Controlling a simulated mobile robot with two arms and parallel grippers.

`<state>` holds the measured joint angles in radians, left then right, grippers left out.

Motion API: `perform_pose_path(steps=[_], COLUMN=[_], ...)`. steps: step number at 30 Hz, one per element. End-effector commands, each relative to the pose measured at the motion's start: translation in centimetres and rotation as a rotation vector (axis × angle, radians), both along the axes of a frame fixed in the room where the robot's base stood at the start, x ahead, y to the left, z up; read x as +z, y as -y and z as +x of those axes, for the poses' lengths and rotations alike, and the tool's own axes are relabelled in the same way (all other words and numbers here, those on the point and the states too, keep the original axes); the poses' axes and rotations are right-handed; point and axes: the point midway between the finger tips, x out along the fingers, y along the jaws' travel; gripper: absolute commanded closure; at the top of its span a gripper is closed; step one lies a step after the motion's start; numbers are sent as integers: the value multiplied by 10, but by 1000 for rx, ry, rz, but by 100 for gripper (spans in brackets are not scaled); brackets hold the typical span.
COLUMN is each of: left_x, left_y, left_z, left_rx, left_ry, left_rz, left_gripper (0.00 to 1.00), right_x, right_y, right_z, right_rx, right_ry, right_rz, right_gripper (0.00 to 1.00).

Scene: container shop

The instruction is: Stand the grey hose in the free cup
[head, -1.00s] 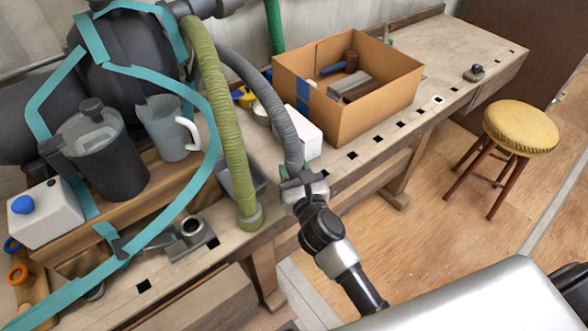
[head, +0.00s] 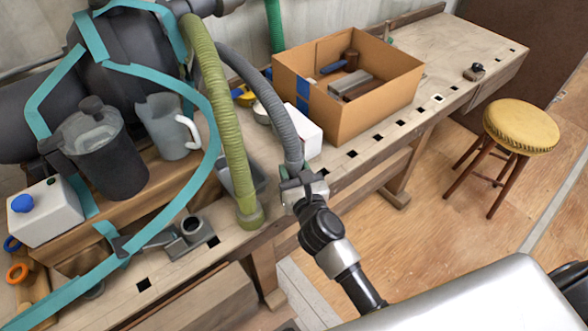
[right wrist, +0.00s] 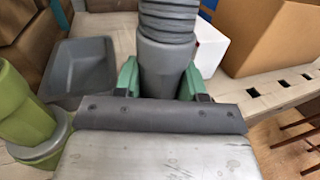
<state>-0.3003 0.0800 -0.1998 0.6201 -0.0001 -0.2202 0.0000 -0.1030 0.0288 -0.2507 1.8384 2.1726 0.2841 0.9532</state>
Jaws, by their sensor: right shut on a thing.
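The grey ribbed hose (head: 270,105) hangs from the dark machine at the upper left and curves down to my right gripper (head: 302,184). My right gripper is shut on the hose's smooth end cuff, in front of the bench edge. In the right wrist view the cuff (right wrist: 167,68) stands upright between the green fingertips; its lower end is hidden behind my gripper. My left gripper is out of view.
The green hose (head: 228,120) comes down left of the grey one, its end cuff at the bench edge. A grey tray (right wrist: 85,68) lies behind it. A white box (head: 303,130) and a cardboard box (head: 365,112) stand behind my gripper. A stool (head: 520,126) stands right.

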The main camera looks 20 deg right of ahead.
Motion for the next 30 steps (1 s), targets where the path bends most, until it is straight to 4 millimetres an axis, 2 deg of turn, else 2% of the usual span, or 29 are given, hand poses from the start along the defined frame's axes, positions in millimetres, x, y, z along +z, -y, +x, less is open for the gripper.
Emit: perform_pose_path(steps=[10, 30], left_x=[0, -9], left_y=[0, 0], left_z=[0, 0], left_rx=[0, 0], left_ry=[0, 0], left_rz=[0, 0], left_gripper=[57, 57], right_x=[0, -12], right_y=[0, 0], right_z=[0, 0], right_rx=[0, 0], right_ry=[1, 1], right_rz=[0, 1], right_gripper=[89, 89])
